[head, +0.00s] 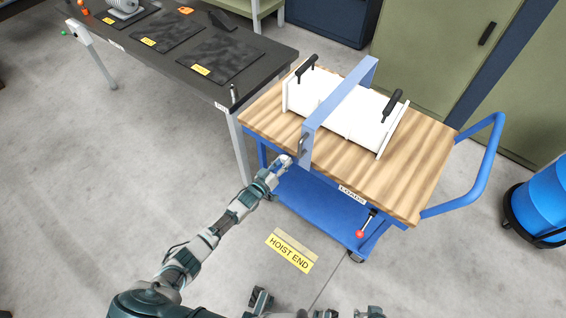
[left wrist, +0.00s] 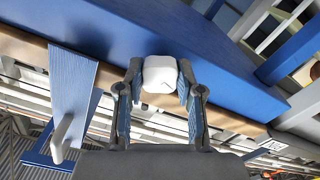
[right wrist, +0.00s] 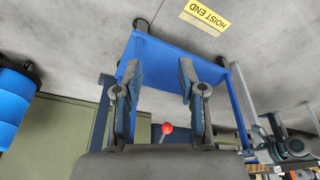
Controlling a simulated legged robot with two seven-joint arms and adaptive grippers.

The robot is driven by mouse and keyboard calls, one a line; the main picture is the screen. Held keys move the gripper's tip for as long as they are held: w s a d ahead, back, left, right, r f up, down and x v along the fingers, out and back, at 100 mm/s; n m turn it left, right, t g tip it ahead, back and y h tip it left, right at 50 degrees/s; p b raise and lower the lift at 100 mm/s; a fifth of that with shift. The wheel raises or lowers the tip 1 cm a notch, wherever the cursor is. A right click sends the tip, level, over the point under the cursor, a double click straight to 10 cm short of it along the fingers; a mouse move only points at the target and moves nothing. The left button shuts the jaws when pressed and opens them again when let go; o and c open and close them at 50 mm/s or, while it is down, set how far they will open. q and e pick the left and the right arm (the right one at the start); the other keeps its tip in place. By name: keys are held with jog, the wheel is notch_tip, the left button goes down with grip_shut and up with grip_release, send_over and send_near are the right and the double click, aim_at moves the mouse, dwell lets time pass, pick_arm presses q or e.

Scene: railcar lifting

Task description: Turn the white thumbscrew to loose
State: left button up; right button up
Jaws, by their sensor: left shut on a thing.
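The white thumbscrew (left wrist: 160,74) sits between the two fingers of my left gripper (left wrist: 161,80) in the left wrist view, in front of a blue bar. The fingers are shut on its sides. In the head view my left gripper (head: 283,162) is at the near end of the blue clamp bar (head: 340,95) on the cart, and mostly hides the thumbscrew. My right gripper (right wrist: 161,78) is open and empty in the right wrist view, with the blue cart behind it.
A white railcar-like body with black handles (head: 335,112) lies under the bar on the wooden cart top (head: 415,185). A red knob (head: 360,234) sticks out from the cart's near side. A dark bench (head: 250,70) stands left. The floor in front is clear.

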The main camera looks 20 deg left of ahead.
pick_arm(q)
jog(key=shift+s+f+n, duration=0.25)
jog(key=shift+f+n, duration=0.35)
jog(key=shift+n, duration=0.6)
pick_arm(e)
jog(key=shift+w+a+r+t, duration=0.15)
jog(key=shift+w+t, duration=0.1)
jog(key=shift+w, duration=0.3)
jog(key=shift+w+a+f+t, duration=0.15)
jog(key=shift+w+t, duration=0.1)
jog(key=shift+w, duration=0.25)
pick_arm(q)
jog(key=shift+d, duration=0.1)
pick_arm(e)
jog(key=shift+s, duration=0.15)
pick_arm(q)
jog(key=o, duration=1.2)
jog(key=shift+c, duration=0.2)
jog(key=shift+w+r, duration=0.15)
jog(key=shift+r, duration=0.1)
pick_arm(e)
jog(key=shift+a, duration=0.1)
pick_arm(q)
jog(key=v, duration=1.2)
